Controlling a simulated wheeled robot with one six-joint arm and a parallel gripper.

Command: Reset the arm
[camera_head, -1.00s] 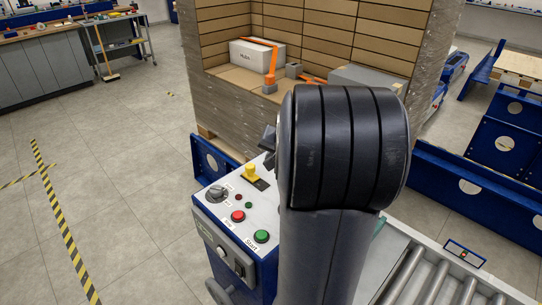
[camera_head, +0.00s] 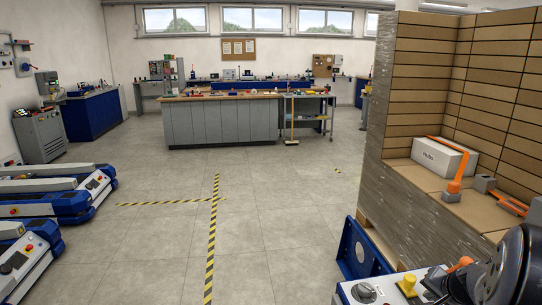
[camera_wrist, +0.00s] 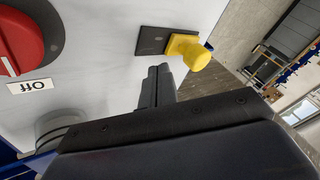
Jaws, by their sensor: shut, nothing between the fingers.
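My gripper (camera_wrist: 158,82) shows in the wrist view with its two dark fingers together and nothing between them. It points at a pale control panel (camera_wrist: 95,45), close to a yellow knob (camera_wrist: 188,50) on a black plate. Whether the fingertips touch the panel is unclear. A red rotary switch (camera_wrist: 18,40) with an upside-down OFF label is at the left. In the head view my dark arm fills the lower right corner, beside the control panel (camera_head: 385,290) and its yellow knob (camera_head: 407,284); my fingers cannot be made out there.
A tall wrapped pallet load (camera_head: 410,215) stands at the right, with a white box (camera_head: 442,156) in its recess. Blue and white lift carts (camera_head: 55,200) stand at the left. A grey workbench (camera_head: 220,122) is at the back. The floor between is clear, with striped tape (camera_head: 213,240).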

